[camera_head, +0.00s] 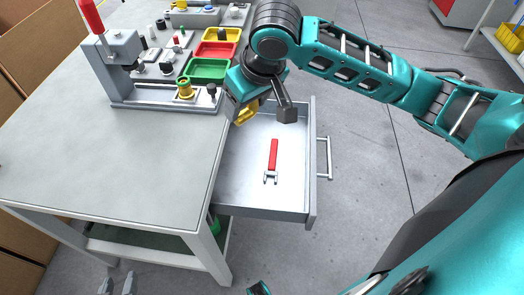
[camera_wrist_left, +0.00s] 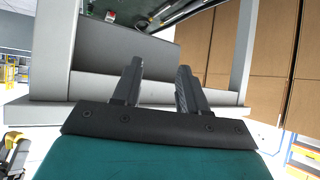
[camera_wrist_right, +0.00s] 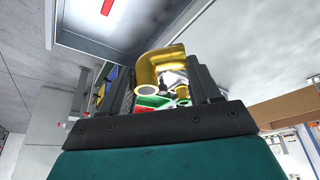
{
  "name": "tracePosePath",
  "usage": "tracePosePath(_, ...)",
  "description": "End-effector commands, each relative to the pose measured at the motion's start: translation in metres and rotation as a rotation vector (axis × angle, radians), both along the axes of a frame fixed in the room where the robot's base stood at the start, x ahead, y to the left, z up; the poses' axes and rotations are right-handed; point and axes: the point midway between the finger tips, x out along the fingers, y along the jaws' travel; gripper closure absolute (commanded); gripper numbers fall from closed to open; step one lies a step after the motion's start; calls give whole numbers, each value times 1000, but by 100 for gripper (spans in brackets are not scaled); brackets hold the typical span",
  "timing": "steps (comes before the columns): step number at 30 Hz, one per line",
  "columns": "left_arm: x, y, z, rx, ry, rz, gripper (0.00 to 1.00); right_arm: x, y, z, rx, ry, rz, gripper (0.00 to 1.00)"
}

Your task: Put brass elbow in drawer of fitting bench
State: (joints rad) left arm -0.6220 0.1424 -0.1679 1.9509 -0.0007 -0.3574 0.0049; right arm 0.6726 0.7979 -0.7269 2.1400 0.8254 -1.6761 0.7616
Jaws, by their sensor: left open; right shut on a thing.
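The brass elbow (camera_head: 245,112) is held in my right gripper (camera_head: 262,112), above the back left part of the drawer. In the right wrist view the bent brass elbow (camera_wrist_right: 158,62) sits between the fingers, one open end toward the camera. The drawer (camera_head: 248,190) of the fitting bench (camera_head: 95,165) is pulled open. A red-handled tool (camera_head: 273,155) lies inside it. My left gripper (camera_head: 117,284) is low at the bottom left, beside the bench. In the left wrist view its fingers (camera_wrist_left: 157,85) are apart with nothing between them.
A grey press (camera_head: 120,65) with a red handle stands on the bench top, with a brass fitting (camera_head: 185,88) on its base. Green (camera_head: 207,70), red and yellow trays stand behind. The near bench top is clear. The drawer's front handle (camera_head: 329,158) juts out right.

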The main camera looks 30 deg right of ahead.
Motion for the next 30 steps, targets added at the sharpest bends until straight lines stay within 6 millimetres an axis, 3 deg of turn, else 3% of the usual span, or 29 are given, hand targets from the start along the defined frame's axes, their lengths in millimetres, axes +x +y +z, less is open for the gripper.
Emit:
tracePosePath(1,0,-2,-8,-4,1,-3,57,6,-5,-12,1,1,46,73)
tracePosePath(6,3,-11,-14,-21,-1,-14,57,25,-17,-30,4,0,246,73)
tracePosePath(18,12,-23,-24,-43,-11,-39,57,65,-45,-59,7,-2,657,73)
tracePosePath(26,17,-26,-22,-46,-22,-45,57,74,-53,-68,5,1,762,73)
tracePosePath(30,18,-26,-29,-46,-24,-46,57,73,-53,-96,6,5,768,73)
